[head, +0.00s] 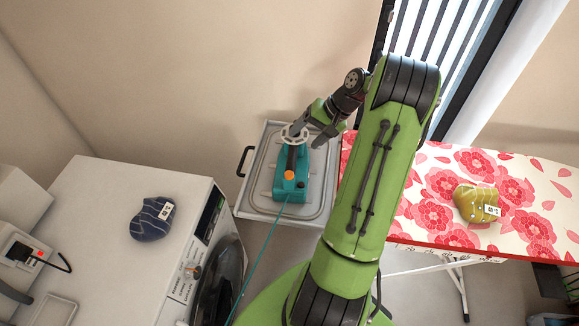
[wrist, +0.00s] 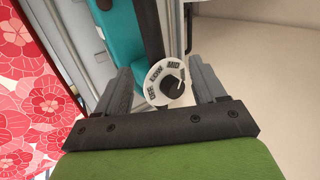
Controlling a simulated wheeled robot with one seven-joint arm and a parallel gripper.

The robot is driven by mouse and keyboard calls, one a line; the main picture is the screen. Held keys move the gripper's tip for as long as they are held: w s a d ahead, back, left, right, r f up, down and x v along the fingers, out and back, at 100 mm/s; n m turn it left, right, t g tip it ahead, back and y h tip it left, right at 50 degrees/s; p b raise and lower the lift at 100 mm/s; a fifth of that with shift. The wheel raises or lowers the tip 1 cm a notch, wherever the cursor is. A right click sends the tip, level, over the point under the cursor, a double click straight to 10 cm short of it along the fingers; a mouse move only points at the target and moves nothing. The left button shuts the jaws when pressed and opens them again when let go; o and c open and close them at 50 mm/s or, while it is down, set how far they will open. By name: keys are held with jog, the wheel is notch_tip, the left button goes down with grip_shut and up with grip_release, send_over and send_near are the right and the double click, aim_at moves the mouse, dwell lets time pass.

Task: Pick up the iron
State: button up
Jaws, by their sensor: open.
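The iron (head: 289,177) is teal with a dark handle, an orange button and a white dial (head: 294,134) at its far end. It rests on a grey tray-like stand (head: 255,194), and a teal cord runs from its near end. My gripper (head: 311,134) is at the dial end of the iron. In the wrist view the iron's teal body (wrist: 117,35) and dark handle lie beyond the fingers. The dial (wrist: 166,82) shows between the two open fingers of my gripper (wrist: 163,82). I cannot tell whether either finger touches it.
An ironing board (head: 430,170) with a red floral cover stands to the right, with a folded yellow cloth (head: 475,203) on it. A washing machine (head: 100,230) at left carries a folded blue striped cloth (head: 150,219). A socket box (head: 22,250) is at far left.

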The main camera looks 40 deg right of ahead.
aim_at(294, 146)
jog(key=x, duration=0.8)
jog(key=shift+w+d+f, duration=0.1)
jog(key=shift+d+f, duration=0.05)
jog(key=shift+f, duration=0.05)
jog(key=shift+r, duration=0.1)
jog(key=shift+c, duration=0.5)
jog(key=c, duration=1.2)
jog(key=shift+r, duration=0.1)
